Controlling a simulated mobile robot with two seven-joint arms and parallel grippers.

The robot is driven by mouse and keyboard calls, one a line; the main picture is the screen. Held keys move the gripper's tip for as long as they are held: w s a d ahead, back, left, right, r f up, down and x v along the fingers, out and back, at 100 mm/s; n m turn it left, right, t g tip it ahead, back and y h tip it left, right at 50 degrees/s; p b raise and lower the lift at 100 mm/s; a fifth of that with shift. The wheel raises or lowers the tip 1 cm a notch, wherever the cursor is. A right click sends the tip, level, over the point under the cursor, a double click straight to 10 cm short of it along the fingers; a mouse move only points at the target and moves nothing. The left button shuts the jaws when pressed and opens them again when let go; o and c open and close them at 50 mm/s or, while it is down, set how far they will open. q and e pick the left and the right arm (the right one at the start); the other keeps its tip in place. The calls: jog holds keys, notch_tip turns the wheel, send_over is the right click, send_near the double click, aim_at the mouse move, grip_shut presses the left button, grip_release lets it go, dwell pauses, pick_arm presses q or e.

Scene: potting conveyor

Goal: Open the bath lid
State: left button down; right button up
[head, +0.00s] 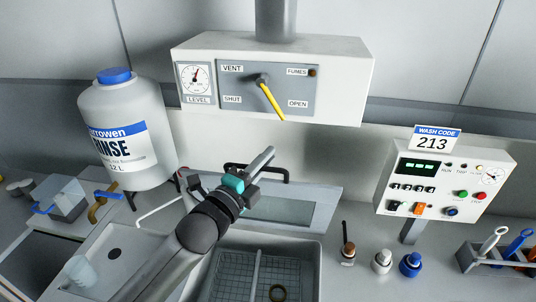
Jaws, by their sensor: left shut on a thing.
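The bath lid (310,213) is a pale panel with a grey window, at the back of the open bath (316,262). A black bar handle (286,173) runs along the lid's far edge. My left gripper (262,163) is shut at this handle, and its fingers cover the handle's middle. My left forearm hides the bath's left side. My right gripper is not in view.
A vent box (345,80) with a yellow lever (271,100) hangs above and behind. A large rinse bottle (125,120) stands left. A control panel (447,178), several small bottles (381,262) and a tool rack (485,262) are right.

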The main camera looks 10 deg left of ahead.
pick_arm(q)
jog(key=shift+s+f+m+t+h+b, duration=0.15)
jog(key=shift+s+f+t+b, duration=0.1)
jog(key=shift+s+b, duration=0.25)
jog(key=shift+s+f+m+t+h+b, duration=0.15)
jog(key=shift+s+f+b, duration=0.15)
jog(key=shift+s, duration=0.35)
jog(key=shift+s+r, duration=0.15)
jog(key=shift+s, duration=0.05)
jog(key=shift+w, duration=0.1)
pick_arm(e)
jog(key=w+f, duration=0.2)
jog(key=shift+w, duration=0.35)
pick_arm(q)
jog(key=c, duration=1.2)
grip_release()
jog(key=shift+o, duration=0.2)
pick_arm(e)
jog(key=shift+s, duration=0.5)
pick_arm(q)
jog(key=b+v, duration=0.2)
jog(key=v, duration=1.3)
jog(key=shift+b, duration=0.3)
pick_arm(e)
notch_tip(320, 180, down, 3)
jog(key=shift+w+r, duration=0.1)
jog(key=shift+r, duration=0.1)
